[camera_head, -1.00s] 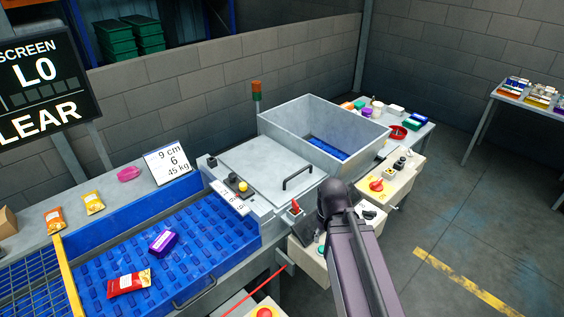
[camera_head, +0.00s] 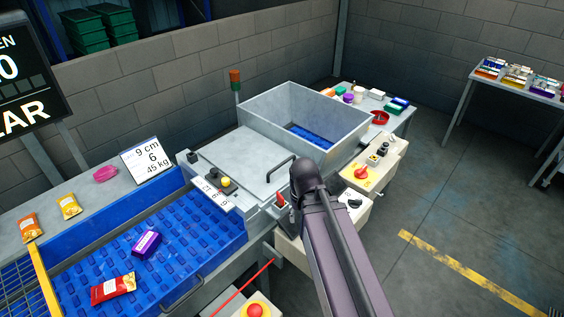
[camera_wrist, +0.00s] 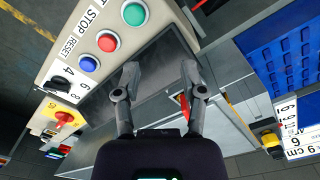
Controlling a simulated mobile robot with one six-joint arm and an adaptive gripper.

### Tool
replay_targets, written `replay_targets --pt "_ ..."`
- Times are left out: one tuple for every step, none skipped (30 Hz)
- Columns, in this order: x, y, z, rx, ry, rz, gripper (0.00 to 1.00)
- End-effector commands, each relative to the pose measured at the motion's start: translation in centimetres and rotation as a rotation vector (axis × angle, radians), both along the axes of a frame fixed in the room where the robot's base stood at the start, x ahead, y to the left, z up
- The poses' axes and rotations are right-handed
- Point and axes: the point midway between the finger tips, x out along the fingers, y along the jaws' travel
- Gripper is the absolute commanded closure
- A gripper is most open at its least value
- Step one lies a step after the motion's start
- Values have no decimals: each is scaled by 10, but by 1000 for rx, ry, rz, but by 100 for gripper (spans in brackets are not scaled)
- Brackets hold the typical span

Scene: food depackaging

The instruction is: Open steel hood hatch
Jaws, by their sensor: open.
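The steel hood hatch (camera_head: 243,157) is a flat grey panel lying shut on the machine, just left of the open steel hopper. Its dark bar handle (camera_head: 280,168) stands near the hatch's right front edge. In the head view my arm comes up from the lower right, its wrist end close to the right of the handle and hiding my fingers. In the wrist view my gripper (camera_wrist: 160,76) is open and empty, its two fingers apart above a dark plate beside the control box. I cannot make out the handle there.
A control box (camera_wrist: 75,75) with red, green and blue buttons lies close to my fingers. A red lever (camera_head: 281,200) stands beside my wrist. The steel hopper (camera_head: 345,130) rises behind the hatch. A blue conveyor (camera_head: 190,240) carries packs at left. Floor at right is clear.

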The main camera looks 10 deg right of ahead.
Motion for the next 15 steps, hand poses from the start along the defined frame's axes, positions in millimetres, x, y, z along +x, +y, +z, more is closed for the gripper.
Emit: replay_targets --pt "10 0 7 3 -4 -22 47" --pt "16 1 9 6 -7 -35 47" --pt "25 2 14 10 -11 -61 47" --pt "32 2 18 14 -14 -86 47" --pt "41 2 22 18 -18 -112 47" --pt "53 2 28 24 -23 -153 47" --pt "63 2 33 29 -28 -186 47" --pt "74 1 38 35 -33 -221 47" --pt "89 1 46 43 -41 -271 47" --pt "100 0 51 51 -45 -311 47" --pt "112 0 57 59 -49 -352 47" --pt "128 -1 64 69 -56 -407 47" --pt "140 -1 70 77 -61 -449 47" --pt "152 -2 75 85 -64 -492 47" --pt "167 -3 82 97 -69 -547 47"
